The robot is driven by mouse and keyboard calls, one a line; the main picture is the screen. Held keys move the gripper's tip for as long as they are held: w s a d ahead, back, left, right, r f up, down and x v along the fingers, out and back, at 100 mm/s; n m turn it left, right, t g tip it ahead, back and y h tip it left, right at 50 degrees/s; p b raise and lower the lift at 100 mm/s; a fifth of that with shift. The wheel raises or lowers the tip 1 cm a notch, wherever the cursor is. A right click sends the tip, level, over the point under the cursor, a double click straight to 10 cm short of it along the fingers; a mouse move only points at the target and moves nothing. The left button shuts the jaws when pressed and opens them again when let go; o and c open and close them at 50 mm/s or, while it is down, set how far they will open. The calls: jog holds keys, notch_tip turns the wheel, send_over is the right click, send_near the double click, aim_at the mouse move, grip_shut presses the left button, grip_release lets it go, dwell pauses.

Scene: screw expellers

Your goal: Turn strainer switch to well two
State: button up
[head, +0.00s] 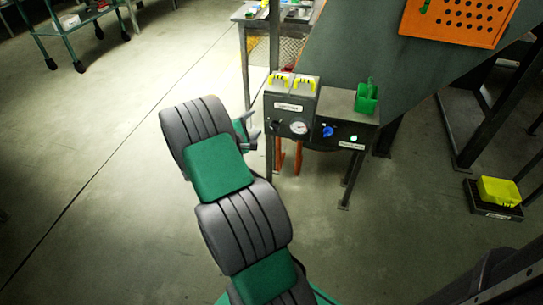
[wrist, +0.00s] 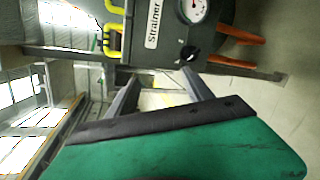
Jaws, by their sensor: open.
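The strainer control box (head: 290,108) is a dark grey panel with a white label (wrist: 154,24) reading "Strainer", with the rest of its text cut off. A dark rotary switch (head: 275,126) sits at its lower left, beside a round white gauge (head: 298,128). In the wrist view, turned on its side, the switch (wrist: 188,53) shows beyond my fingertips, below the gauge (wrist: 195,10). Which position it points to cannot be read. My gripper (head: 253,136) is open and empty, just left of the box; its two fingers (wrist: 160,76) are apart from the switch.
Yellow handles (head: 306,84) stand on top of the box. To its right, a second panel carries a blue knob (head: 328,131), a lit green button (head: 354,138) and a green holder (head: 367,97).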

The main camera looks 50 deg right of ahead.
aim_at(273, 129)
jog(key=s+d+f+n+t+h+b, duration=0.2)
jog(key=d+f+n+h+b, duration=0.15)
jog(key=f+n, duration=0.6)
jog(key=d, duration=0.2)
jog(key=w+d+f+m+b, duration=0.1)
jog(key=d, duration=0.2)
jog(key=w+d+m+y+b, duration=0.1)
jog(key=d, duration=0.2)
jog(key=shift+f+m, duration=0.25)
jog(key=shift+c, duration=0.4)
jog(key=shift+a, duration=0.1)
grip_shut()
